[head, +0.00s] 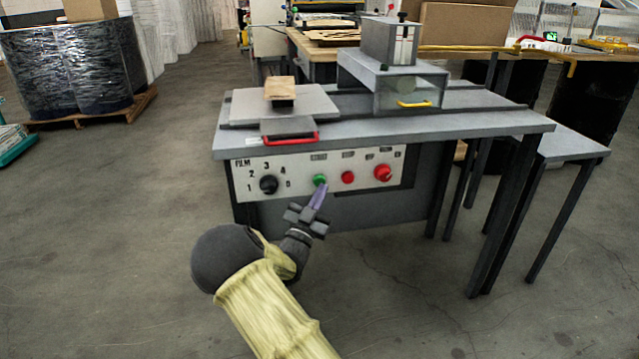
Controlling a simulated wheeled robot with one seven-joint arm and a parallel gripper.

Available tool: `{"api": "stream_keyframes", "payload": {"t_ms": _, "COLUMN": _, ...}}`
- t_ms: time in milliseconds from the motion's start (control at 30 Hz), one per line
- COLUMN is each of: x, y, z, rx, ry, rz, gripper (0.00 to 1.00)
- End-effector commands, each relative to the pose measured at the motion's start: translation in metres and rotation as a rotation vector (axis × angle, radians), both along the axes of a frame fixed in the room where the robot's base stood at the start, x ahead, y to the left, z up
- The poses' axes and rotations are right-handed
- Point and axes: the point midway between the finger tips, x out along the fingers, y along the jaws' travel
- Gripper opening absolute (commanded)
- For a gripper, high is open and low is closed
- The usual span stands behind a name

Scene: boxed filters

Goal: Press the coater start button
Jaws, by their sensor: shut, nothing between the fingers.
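The coater (375,132) is a grey metal table machine in the middle of the head view. Its white front panel (331,187) carries a black numbered dial (268,185), a green button (319,179), a red button (347,177) and a larger red knob (383,173). The labels above the buttons are too small to read surely; green looks like the start button. My gripper (323,187) is shut and empty. Its fingertips are at the lower edge of the green button in the picture; I cannot tell whether they touch it.
A red-handled plate (290,140) and a small wooden block (280,87) are on the coater's left top. A lower side table (575,146) stands at the right. Wrapped drums (75,65) on a pallet stand back left. The floor in front is clear.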

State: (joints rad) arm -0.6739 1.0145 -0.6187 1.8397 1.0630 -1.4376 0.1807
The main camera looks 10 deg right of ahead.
Motion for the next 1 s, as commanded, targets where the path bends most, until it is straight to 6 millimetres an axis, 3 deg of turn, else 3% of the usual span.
{"api": "stream_keyframes", "payload": {"t_ms": 1000, "x": 0.011, "y": 0.000, "z": 0.000, "rx": 0.000, "ry": 0.000, "rz": 0.000, "gripper": 0.00}}
